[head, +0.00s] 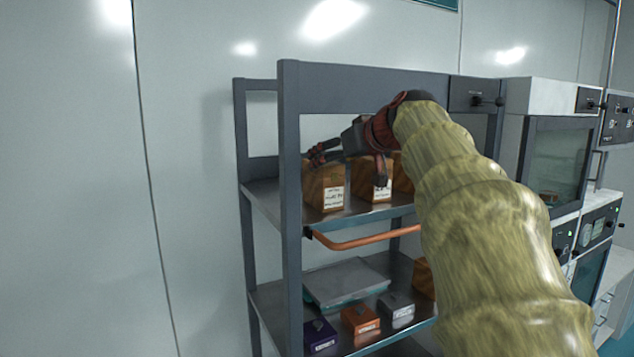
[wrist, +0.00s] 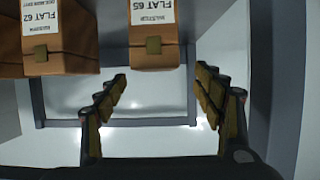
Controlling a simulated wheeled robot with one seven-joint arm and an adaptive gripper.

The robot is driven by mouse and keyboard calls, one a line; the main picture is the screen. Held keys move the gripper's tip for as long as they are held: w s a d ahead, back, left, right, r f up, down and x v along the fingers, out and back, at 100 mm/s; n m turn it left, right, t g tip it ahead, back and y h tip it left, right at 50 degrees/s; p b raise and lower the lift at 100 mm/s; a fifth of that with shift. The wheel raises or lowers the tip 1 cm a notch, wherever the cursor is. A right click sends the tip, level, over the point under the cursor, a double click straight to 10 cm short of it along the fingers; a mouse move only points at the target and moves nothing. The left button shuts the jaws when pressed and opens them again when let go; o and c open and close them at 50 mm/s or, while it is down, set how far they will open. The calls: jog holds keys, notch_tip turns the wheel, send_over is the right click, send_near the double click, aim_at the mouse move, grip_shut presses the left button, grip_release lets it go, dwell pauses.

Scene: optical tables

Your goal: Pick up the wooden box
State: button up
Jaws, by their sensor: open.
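Several brown wooden boxes with white labels stand on the upper shelf. In the head view, one wooden box (head: 313,190) is at the left, a second (head: 364,188) is right of it, and a third is mostly hidden by my arm. My gripper (head: 349,166) is open in front of and above them. In the wrist view, a wooden box labelled FLAT 65 (wrist: 154,55) appears upside down, lined up with the gap between the fingers of my gripper (wrist: 160,80). Nothing is held. Another wooden box labelled FLAT 62 (wrist: 62,62) stands to its left.
The grey shelf frame (head: 291,210) has a post close to the left box and a top beam above. An orange bar (head: 365,240) runs below the upper shelf. The lower shelf holds a flat device (head: 345,280) and small purple, orange and grey boxes. A glass-fronted cabinet stands right.

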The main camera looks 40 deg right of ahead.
jog(key=p+x, duration=0.1)
jog(key=x, duration=0.3)
jog(key=p+x, duration=0.1)
jog(key=x, duration=0.2)
jog(key=shift+w+d+f+p, duration=0.15)
jog(key=shift+d+f+p, duration=0.15)
jog(key=shift+d+f, duration=0.1)
jog(key=shift+a, duration=0.1)
jog(key=c, duration=0.3)
jog(key=c, duration=1.3)
jog(key=shift+r, duration=0.15)
jog(key=shift+c, duration=0.5)
jog(key=shift+r, duration=0.1)
